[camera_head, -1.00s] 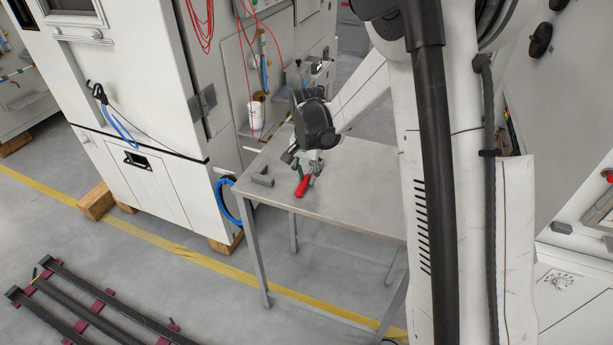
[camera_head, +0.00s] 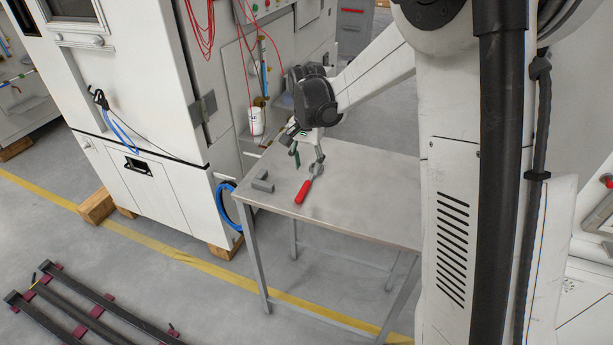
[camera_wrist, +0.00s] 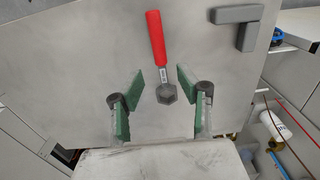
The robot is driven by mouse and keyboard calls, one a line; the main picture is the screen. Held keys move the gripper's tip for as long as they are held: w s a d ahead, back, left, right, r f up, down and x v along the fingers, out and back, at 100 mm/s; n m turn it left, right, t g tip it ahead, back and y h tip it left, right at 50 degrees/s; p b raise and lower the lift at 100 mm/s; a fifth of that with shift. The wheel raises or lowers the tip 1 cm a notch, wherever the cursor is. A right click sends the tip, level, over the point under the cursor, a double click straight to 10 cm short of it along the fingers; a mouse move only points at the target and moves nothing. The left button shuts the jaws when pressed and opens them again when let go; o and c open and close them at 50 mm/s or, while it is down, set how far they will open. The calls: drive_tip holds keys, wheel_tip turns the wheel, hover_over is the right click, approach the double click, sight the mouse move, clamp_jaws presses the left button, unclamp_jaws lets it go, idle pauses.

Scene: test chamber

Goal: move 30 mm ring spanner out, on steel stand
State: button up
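The spanner (camera_head: 304,189) has a red handle and a grey head and lies on the steel stand (camera_head: 345,190), a grey metal table. In the wrist view the spanner (camera_wrist: 157,40) points its handle away from me, and its six-sided grey head is nearest. My gripper (camera_head: 308,160) is over the tabletop at the head end of the spanner. In the wrist view my gripper (camera_wrist: 161,82) is open, with green pads spread on either side of the head and a gap on both sides. I cannot tell the exact height of the fingertips above the table.
A grey L-shaped block (camera_head: 262,182) lies near the left edge of the table, left of the spanner. The right part of the tabletop is clear.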

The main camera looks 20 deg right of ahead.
sight(307, 184)
drive_tip(key=s+r+n+t, duration=0.4)
drive_tip(key=s+r, duration=1.1)
drive_tip(key=s+f+n+t, duration=0.1)
drive_tip(key=s+n+t, duration=0.2)
drive_tip(key=s, duration=1)
drive_tip(key=shift+s+d+n, duration=0.25)
drive_tip(key=shift+d+n, duration=0.05)
